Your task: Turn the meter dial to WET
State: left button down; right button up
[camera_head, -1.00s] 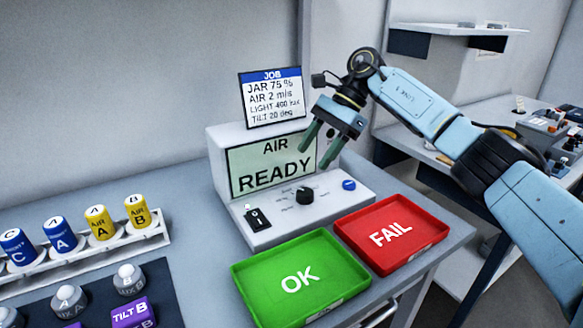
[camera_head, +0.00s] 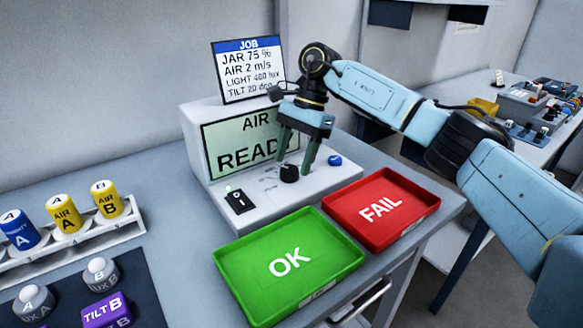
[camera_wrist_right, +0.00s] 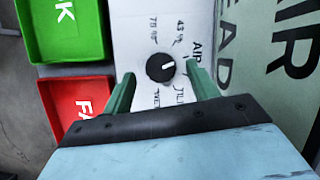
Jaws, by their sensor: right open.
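The meter (camera_head: 250,205) is a pale box with a green screen (camera_head: 225,158) reading AIR, its lower line partly hidden by my gripper. Its black round dial (camera_head: 289,173) sits on the sloping front panel. In the right wrist view the dial (camera_wrist_right: 160,68) has a white pointer mark directed to the right, towards the AIR label; a label partly readable as WET (camera_wrist_right: 158,100) is below it. My right gripper (camera_head: 296,163) is open, pointing down over the panel, with one finger on each side of the dial and visible gaps. My left gripper is not in view.
A green OK tray (camera_head: 330,285) and a red FAIL tray (camera_head: 428,205) lie in front of the meter. A job card (camera_head: 248,70) stands above.

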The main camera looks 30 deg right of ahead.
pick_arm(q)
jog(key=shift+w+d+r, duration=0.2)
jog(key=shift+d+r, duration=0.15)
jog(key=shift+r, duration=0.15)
pick_arm(e)
jog(key=shift+x, duration=0.95)
jog(key=shift+c, duration=0.2)
jog(key=c, duration=1)
jog(key=shift+o, duration=0.2)
